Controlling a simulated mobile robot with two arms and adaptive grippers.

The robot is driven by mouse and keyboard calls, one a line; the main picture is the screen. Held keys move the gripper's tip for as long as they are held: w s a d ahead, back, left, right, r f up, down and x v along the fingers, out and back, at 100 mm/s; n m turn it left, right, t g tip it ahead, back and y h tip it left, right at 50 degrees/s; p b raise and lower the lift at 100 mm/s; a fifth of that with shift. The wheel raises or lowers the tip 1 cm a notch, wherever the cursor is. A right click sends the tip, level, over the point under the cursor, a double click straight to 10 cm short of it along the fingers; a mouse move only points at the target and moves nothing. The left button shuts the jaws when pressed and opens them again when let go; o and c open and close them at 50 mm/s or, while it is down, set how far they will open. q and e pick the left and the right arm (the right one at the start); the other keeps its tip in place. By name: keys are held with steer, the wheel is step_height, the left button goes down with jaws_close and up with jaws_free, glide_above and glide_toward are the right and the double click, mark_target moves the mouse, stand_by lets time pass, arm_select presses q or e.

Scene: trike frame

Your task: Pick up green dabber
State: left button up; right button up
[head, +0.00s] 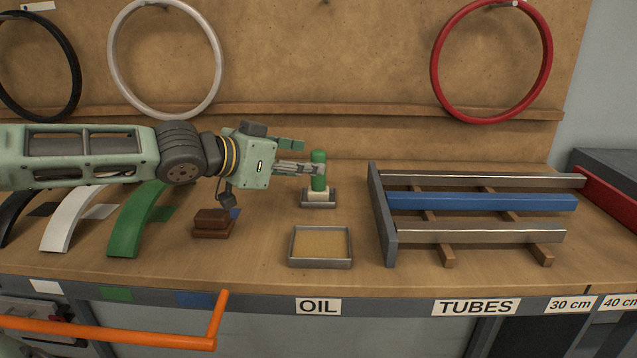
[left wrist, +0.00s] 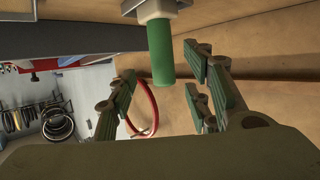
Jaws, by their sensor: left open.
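The green dabber (head: 319,172) stands upright with its pale base in a small grey holder (head: 318,204) on the bench. In the left wrist view the dabber (left wrist: 162,52) hangs from the top of the picture, between the spread fingers. My left gripper (head: 309,158) comes in level from the left and is open. One finger overlaps the dabber in the head view; whether it touches cannot be told. My right gripper is not in view.
A shallow oil tray (head: 320,262) stands in front of the holder. A brown block (head: 212,223) and curved fenders (head: 135,225) lie to the left. A tube rack (head: 384,225) stands close on the right. The pegboard wall (head: 330,60) rises behind.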

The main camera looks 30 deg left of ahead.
mark_target(316, 190)
arm_select(q)
steer(key=shift+w+f, duration=0.45)
steer(key=shift+w, duration=0.4)
steer(key=shift+w+d+f+b, duration=0.1)
steer(key=shift+w+f+b, duration=0.2)
steer(key=shift+w, duration=0.35)
steer(key=shift+w+d+f+b, duration=0.2)
steer(key=shift+w+b, duration=0.15)
steer(key=shift+w, duration=0.65)
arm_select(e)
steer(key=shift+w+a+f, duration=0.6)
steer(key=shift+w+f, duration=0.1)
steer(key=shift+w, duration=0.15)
arm_select(q)
steer(key=shift+c, duration=0.5)
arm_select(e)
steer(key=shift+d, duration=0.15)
arm_select(q)
jaws_close()
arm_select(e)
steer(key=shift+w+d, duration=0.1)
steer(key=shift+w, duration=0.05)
